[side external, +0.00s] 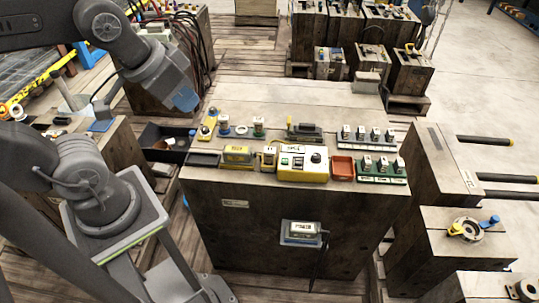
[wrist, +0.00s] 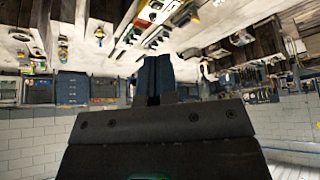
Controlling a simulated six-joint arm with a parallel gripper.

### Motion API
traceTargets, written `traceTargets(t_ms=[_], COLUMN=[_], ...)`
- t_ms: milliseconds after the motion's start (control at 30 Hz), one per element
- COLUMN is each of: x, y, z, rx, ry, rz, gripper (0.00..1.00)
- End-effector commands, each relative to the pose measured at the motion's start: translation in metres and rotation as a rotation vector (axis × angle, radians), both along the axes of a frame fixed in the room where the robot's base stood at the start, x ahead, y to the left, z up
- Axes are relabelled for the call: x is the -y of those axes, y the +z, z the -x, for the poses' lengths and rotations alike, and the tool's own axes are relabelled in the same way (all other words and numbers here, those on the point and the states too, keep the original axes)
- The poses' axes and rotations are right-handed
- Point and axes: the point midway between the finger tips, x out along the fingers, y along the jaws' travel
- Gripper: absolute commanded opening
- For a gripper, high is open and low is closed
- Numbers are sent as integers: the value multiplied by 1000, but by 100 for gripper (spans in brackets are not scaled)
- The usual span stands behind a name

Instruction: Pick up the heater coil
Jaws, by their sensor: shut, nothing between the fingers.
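I cannot make out the heater coil for certain in either view; the small parts are too small to tell apart. My gripper (side external: 186,100) hangs in the air left of the central wooden block, above the level of its top. Its blue fingers are together and empty. In the wrist view the fingers (wrist: 155,75) show shut in the middle, with the room upside down behind them.
The central block (side external: 290,230) carries a yellow control box (side external: 303,163), a red-orange tray (side external: 343,167) and connector strips (side external: 368,135). A dark bin (side external: 165,142) stands left. A ring-shaped part with a yellow handle (side external: 467,229) lies on a right block. The block top's rear is clear.

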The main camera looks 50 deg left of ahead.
Motion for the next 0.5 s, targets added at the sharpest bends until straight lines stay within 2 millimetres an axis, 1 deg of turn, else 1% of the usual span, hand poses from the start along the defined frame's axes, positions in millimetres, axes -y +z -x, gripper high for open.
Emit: traceTargets(t_ms=[167,500], x=[0,0], y=[0,0], z=[0,0], rx=[0,0], ry=[0,0], rz=[0,0], gripper=[0,32])
